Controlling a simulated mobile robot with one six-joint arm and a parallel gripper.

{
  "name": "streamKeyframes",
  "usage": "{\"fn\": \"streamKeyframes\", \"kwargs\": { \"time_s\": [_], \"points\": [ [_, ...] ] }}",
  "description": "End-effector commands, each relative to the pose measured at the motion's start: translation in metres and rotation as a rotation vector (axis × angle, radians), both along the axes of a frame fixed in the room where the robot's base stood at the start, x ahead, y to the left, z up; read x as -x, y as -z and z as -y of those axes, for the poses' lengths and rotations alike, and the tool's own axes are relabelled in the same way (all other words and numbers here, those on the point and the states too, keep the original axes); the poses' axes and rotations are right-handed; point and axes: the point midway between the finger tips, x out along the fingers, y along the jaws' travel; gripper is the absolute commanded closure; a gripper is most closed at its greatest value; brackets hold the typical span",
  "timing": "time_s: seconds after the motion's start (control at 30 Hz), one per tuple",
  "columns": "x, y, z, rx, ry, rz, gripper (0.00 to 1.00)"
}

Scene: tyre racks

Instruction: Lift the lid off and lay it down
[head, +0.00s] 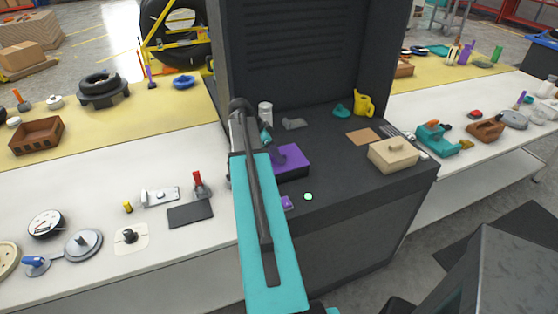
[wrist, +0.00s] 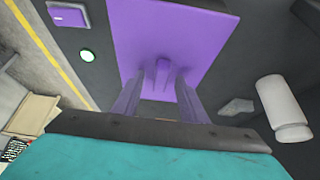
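A flat purple lid (wrist: 205,35) with a small knob (wrist: 162,70) fills the upper middle of the wrist view. The purple box-like thing (head: 293,158) shows in the head view on the dark worktop, partly hidden behind my arm. My gripper (wrist: 160,78) points at the knob in the wrist view, with one finger on each side of it. The fingers stand apart and a gap to the knob shows. In the head view my arm hides the gripper.
A white cylinder (wrist: 283,108) stands near the lid. A purple piece (wrist: 69,14) and a pale green disc (wrist: 87,55) lie nearby.

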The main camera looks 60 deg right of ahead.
Motion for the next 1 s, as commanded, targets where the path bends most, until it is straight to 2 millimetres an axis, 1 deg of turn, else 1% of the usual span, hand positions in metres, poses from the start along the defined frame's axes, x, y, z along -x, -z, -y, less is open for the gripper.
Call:
{"fn": "streamKeyframes", "kwargs": {
  "time_s": [0.1,0.33,0.73,0.87,1.0],
  "points": [
    [0.0,0.0,0.0,0.0,0.0,0.0,0.61],
    [0.0,0.0,0.0,-0.001,0.0,-0.001,1.0],
    [0.0,-0.001,0.0,0.0,0.001,0.0,1.0],
    [0.0,-0.004,0.001,0.0,0.001,0.0,1.0],
    [0.0,-0.012,0.001,0.002,0.0,0.001,1.0]
  ]
}}
